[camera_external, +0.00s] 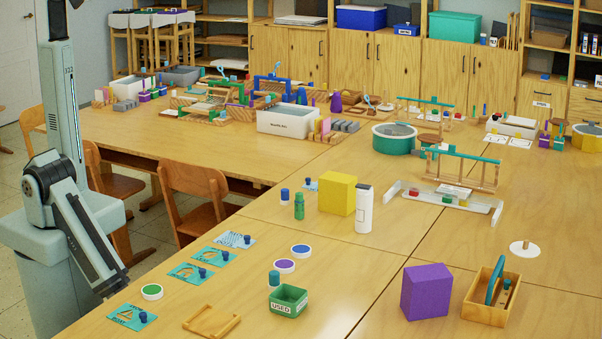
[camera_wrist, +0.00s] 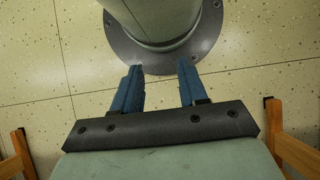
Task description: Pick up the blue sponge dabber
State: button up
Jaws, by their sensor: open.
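Several small blue dabbers with knob-like tops show in the external view. One stands on the front teal card (camera_external: 132,318), as a blue dabber (camera_external: 143,317). Others are a blue dabber (camera_external: 202,273) on the middle card, a blue dabber (camera_external: 225,256) and a blue dabber (camera_external: 247,240) on the striped card. A blue-topped dabber (camera_external: 285,195) stands further back. I cannot tell which one the task names. My gripper (camera_wrist: 160,70) is open and empty in the wrist view, over the floor by my base, with no dabber in that view.
Round paint pads in green (camera_external: 152,292), purple (camera_external: 284,266) and blue (camera_external: 301,251) lie near the cards. A green USED box (camera_external: 289,301), wooden frame (camera_external: 211,320), yellow cube (camera_external: 337,193), white bottle (camera_external: 363,209) and purple block (camera_external: 426,291) stand on the table. Chairs (camera_external: 195,195) stand behind.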

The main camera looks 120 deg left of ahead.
jog(key=shift+o, duration=0.4)
jog(key=shift+o, duration=1.3)
